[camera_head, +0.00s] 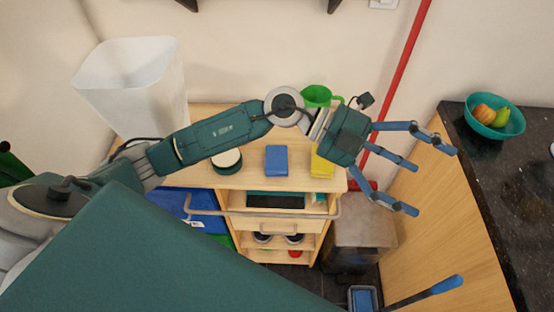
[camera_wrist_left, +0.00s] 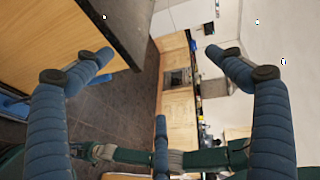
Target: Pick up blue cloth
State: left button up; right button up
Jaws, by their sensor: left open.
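A blue cloth (camera_head: 276,160), a small folded block, lies flat on the wooden cart top, between a round green-and-white item and a yellow cloth. My left arm crosses over the cart from the left. My left gripper (camera_head: 424,176) is to the right of the cart, well past the blue cloth, with its fingers spread and nothing between them. In the left wrist view, my left gripper (camera_wrist_left: 160,85) shows its fingers wide apart; the blue cloth does not show there. My right gripper is not in view.
A yellow cloth (camera_head: 321,166), a green-and-white round item (camera_head: 228,161), a green jug (camera_head: 316,95) and a white bin (camera_head: 135,80) are around the cart (camera_head: 215,180). A red pole (camera_head: 401,75) stands behind. A teal fruit bowl (camera_head: 494,127) sits on the dark counter (camera_head: 500,195) at right.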

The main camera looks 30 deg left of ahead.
pick_arm(q)
jog(key=w+a+f+y, duration=0.1)
jog(key=a+f+y, duration=0.3)
jog(key=a+f, duration=0.15)
jog(key=n+g+y+p, duration=0.1)
jog(key=n+y+p, duration=0.15)
jog(key=y, duration=0.95)
send_over(272, 157)
jog(key=f, duration=0.6)
jog(key=f+b, duration=0.1)
jog(key=f, duration=0.4)
jog(key=shift+s+f, duration=0.2)
jog(key=shift+f, duration=0.15)
notch_tip(272, 157, down, 5)
jog(key=p, duration=0.2)
jog(key=shift+w+r+p, duration=0.1)
jog(key=shift+w+p, duration=0.05)
jog(key=shift+p, duration=0.2)
jog(key=shift+f, duration=0.3)
jog(key=c, duration=1.1)
